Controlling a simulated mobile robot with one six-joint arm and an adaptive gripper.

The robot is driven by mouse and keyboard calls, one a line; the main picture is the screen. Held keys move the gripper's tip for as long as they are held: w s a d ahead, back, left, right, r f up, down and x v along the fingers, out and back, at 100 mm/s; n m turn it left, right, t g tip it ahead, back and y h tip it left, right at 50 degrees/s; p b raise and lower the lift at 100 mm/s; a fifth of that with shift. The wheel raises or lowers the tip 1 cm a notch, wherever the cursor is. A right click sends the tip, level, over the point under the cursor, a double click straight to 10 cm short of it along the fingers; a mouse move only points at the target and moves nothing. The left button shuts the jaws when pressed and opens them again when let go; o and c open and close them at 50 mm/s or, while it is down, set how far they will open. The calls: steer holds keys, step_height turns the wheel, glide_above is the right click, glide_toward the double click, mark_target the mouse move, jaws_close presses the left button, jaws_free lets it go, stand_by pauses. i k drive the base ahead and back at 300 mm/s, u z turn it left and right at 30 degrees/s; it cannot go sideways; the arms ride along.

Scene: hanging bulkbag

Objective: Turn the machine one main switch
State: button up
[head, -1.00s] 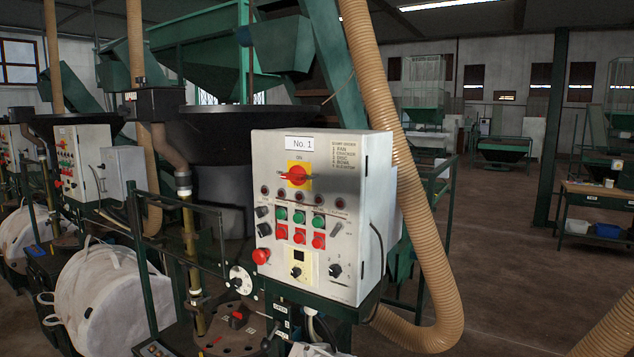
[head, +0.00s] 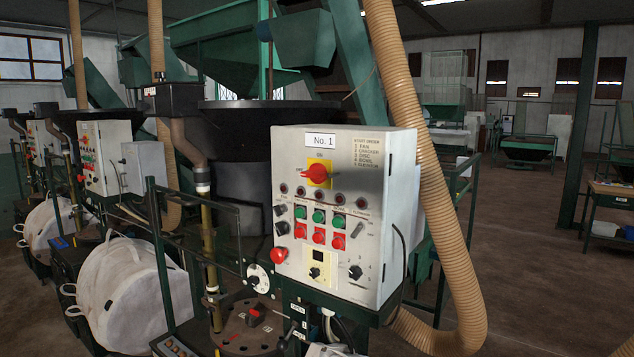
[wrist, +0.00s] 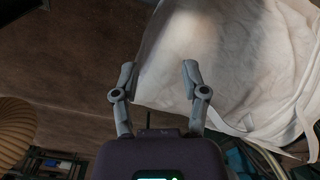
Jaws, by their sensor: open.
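The machine one control box (head: 400,190) stands right of the middle in the head view, with a "No. 1" label (head: 320,140) at its top. Its main switch is a red rotary knob (head: 317,174) on a yellow plate; its handle looks tilted off upright. My gripper (wrist: 157,76) shows only in the wrist view. Its two grey fingers are spread apart with nothing between them. It is not in the head view, so its distance from the switch cannot be told. A white bulk bag (wrist: 235,60) lies beyond and right of the fingers.
Below the switch are lamps, green and red buttons, and a red mushroom button (head: 279,255). A beige ribbed hose (head: 432,160) runs along the box's right side. A second control box (head: 100,150) and white bags (head: 130,290) are at left. Brown floor (head: 530,260) is open at right.

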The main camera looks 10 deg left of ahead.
mark_target(317, 172)
steer(key=z, duration=0.1)
steer(key=k, duration=1.3)
steer(key=u, duration=1.05)
steer(key=i, duration=1)
